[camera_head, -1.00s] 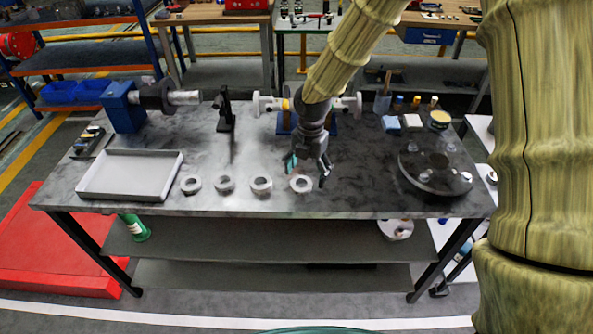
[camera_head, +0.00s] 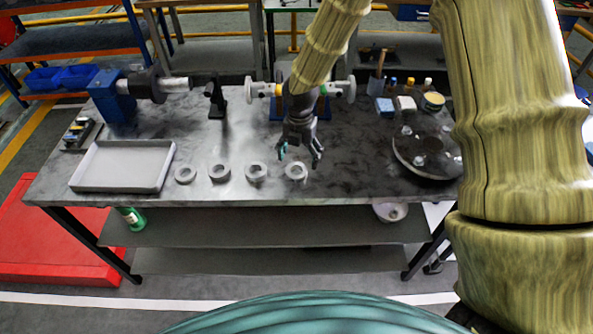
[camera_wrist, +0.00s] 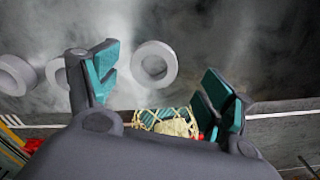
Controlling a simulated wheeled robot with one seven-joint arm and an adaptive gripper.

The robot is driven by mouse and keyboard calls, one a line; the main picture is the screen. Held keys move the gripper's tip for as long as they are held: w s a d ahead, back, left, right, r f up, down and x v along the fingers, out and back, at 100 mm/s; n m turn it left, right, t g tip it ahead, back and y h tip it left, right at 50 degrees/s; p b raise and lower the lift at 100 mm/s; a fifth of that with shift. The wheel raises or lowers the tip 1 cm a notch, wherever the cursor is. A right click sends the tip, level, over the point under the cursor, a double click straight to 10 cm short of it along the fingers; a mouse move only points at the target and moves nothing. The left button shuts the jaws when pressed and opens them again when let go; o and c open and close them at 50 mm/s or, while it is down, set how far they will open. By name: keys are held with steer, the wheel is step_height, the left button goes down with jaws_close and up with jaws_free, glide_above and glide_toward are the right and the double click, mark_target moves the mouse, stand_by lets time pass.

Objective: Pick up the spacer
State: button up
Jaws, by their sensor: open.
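Several grey ring-shaped spacers lie flat in a row along the front of the workbench. The rightmost spacer (camera_head: 296,171) is closest to my gripper (camera_head: 299,156). My gripper is open and empty, with its fingers pointing down just above and behind that spacer. In the wrist view, my gripper (camera_wrist: 160,80) has its teal pads spread apart. A spacer (camera_wrist: 154,64) shows in the gap between them, nearer the left finger and apart from it. Another spacer (camera_wrist: 14,75) lies at the left edge, and one between them is partly hidden by the left finger.
A shallow grey tray (camera_head: 124,167) stands on the workbench (camera_head: 350,185) left of the spacers. A dark round plate (camera_head: 428,153) is at the right. A black upright stand (camera_head: 215,98) and a blue-based fixture (camera_head: 113,97) stand behind. Bare bench lies between spacers and plate.

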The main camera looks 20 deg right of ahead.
mark_target(298, 171)
steer(key=f, duration=0.2)
steer(key=p, duration=0.1)
steer(key=shift+w+a+f, duration=0.2)
steer(key=shift+w+f, duration=0.05)
steer(key=shift+f, duration=0.15)
steer(key=shift+f+p, duration=0.3)
steer(key=shift+f, duration=0.55)
steer(key=c, duration=1.2)
